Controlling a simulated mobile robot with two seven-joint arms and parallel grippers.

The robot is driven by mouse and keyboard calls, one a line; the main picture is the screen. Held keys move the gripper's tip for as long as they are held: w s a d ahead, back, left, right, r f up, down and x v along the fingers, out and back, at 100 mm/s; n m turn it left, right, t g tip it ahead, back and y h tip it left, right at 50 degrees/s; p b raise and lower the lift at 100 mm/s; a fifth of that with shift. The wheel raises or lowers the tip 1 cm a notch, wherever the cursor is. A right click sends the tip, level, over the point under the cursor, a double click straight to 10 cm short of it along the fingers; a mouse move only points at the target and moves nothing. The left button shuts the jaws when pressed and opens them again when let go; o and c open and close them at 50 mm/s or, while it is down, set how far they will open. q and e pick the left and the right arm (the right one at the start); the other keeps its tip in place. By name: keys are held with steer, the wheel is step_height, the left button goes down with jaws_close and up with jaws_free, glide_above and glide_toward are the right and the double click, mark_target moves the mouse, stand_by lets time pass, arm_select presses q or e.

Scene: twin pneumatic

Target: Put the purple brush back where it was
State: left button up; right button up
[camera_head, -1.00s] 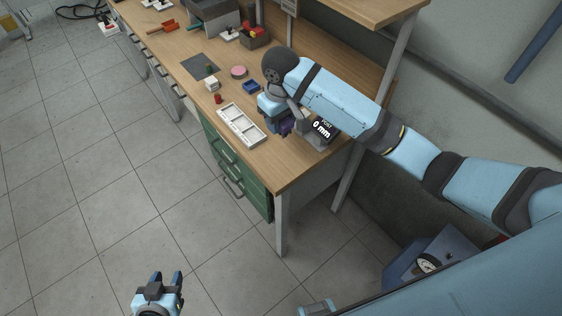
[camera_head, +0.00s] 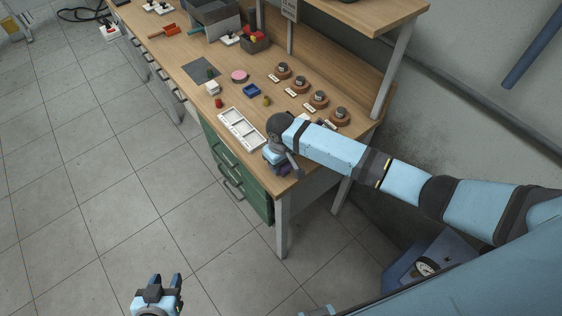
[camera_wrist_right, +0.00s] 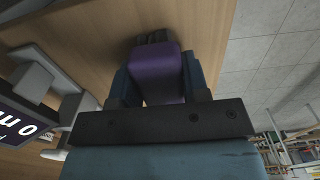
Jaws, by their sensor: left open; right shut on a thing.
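The purple brush (camera_wrist_right: 158,72) is between the blue fingers of my right gripper in the right wrist view. Its dark bristle end points toward the wooden bench top (camera_wrist_right: 60,40). In the head view my right gripper (camera_head: 281,168) is over the near right corner of the bench, with a little purple showing under it. I cannot tell whether the brush touches the bench. My left gripper (camera_head: 164,284) is open and empty, over the floor away from the bench.
A white compartment tray (camera_head: 241,128) lies left of my right gripper. Several round brown holders (camera_head: 319,99) stand along the back. A blue tray (camera_head: 252,90), a pink disc (camera_head: 240,76) and small parts lie mid-bench. A display (camera_wrist_right: 25,125) shows in the wrist view.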

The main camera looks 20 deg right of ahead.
steer(key=shift+f, duration=0.15)
steer(key=o, duration=1.2)
step_height(320, 180, up, 12)
steer(key=s+a+f+t+y, duration=0.5)
steer(key=s+f+t, duration=0.15)
steer(key=s, duration=0.35)
steer(key=s+d+f+t+h, duration=0.1)
steer(key=s+d+f+t, duration=0.1)
steer(key=s+d, duration=0.2)
steer(key=s+d+f+m+t, duration=0.1)
steer(key=s+d+f+t, duration=0.1)
steer(key=s, duration=0.7)
steer(key=shift+s+d+f+h+b, duration=0.35)
steer(key=shift+d+f, duration=0.35)
steer(key=shift+d, duration=0.3)
